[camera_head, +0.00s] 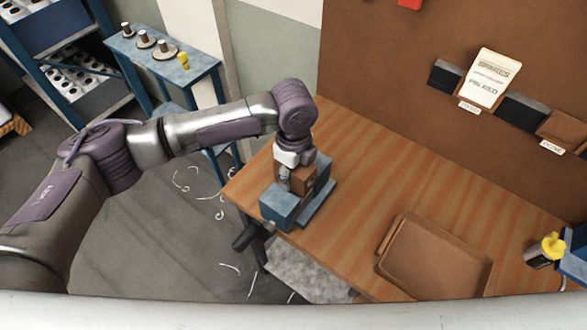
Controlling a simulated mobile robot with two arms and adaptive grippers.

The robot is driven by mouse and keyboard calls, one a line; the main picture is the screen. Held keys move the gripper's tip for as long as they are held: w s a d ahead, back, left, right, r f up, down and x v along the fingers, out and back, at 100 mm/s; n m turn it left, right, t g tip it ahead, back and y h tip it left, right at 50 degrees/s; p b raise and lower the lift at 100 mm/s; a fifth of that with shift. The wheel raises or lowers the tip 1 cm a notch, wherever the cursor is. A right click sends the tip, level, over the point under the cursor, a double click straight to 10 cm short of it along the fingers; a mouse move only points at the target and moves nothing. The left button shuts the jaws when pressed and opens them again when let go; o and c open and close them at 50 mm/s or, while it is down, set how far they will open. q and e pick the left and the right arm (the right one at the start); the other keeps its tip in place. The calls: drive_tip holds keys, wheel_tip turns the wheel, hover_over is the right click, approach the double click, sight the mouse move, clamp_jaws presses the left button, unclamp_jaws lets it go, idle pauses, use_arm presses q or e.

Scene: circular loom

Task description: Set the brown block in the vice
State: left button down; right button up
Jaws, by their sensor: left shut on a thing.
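A blue vice (284,212) is fixed at the left front corner of the wooden bench (350,160), its dark handle (247,236) hanging off the bench's edge. The brown block (302,182) is at the vice's top, between its blue jaws as far as I can see. My left gripper (292,178) points down over the vice and is shut on the block, covering part of it. Whether the block rests on the vice's floor is hidden. My right gripper is not in view.
A brown tray (434,262) lies at the bench's front right. A white packet (488,78) is on the back board. The bench's middle is clear. A blue side table (160,62) stands back left.

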use_arm(q)
drive_tip(key=shift+f, duration=0.2)
drive_tip(key=c, duration=0.6)
unclamp_jaws()
drive_tip(key=shift+s+f, duration=0.1)
drive_tip(key=shift+o, duration=1.3)
drive_tip(key=shift+f, duration=0.1)
wheel_tip(320, 180, up, 12)
drive_tip(key=shift+r, duration=0.1)
